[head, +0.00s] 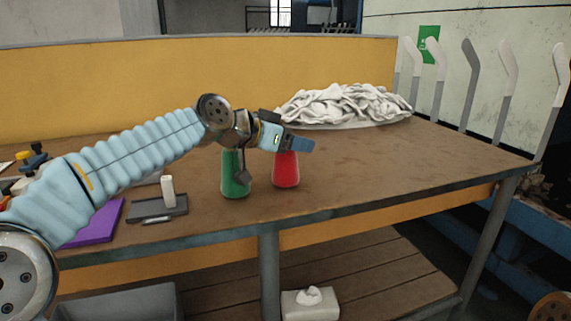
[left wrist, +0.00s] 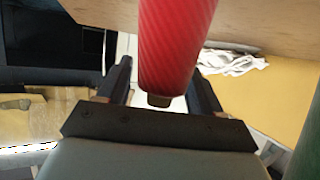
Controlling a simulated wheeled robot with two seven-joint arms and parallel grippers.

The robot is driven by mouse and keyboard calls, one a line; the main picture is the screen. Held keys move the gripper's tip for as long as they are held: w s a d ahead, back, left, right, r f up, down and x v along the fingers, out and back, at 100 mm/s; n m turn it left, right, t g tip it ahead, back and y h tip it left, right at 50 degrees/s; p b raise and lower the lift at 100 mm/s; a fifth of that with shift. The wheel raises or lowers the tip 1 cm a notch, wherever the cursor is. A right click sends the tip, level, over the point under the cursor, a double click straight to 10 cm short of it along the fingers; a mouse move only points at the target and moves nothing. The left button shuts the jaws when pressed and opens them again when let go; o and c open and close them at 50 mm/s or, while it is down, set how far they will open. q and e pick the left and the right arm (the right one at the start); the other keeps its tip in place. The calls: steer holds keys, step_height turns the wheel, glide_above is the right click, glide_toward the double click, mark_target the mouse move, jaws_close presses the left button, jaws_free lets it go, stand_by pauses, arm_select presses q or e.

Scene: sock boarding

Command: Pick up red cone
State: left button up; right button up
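The red cone (head: 286,172) stands upright on the brown table, its top hidden behind my left gripper (head: 300,144) in the head view. In the left wrist view the red cone (left wrist: 175,40) reaches in between the two fingers of my left gripper (left wrist: 160,88). Gaps show between the cone's narrow end and both fingers, so the gripper is open around it. My right gripper is not in view.
A green cone (head: 235,180) stands just left of the red one, and part of it (left wrist: 308,145) shows in the left wrist view. A white cloth heap (head: 345,105) lies behind. A grey stand (head: 158,207) and purple pad (head: 92,224) are left. The table's right is clear.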

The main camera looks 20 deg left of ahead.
arm_select(q)
jaws_close()
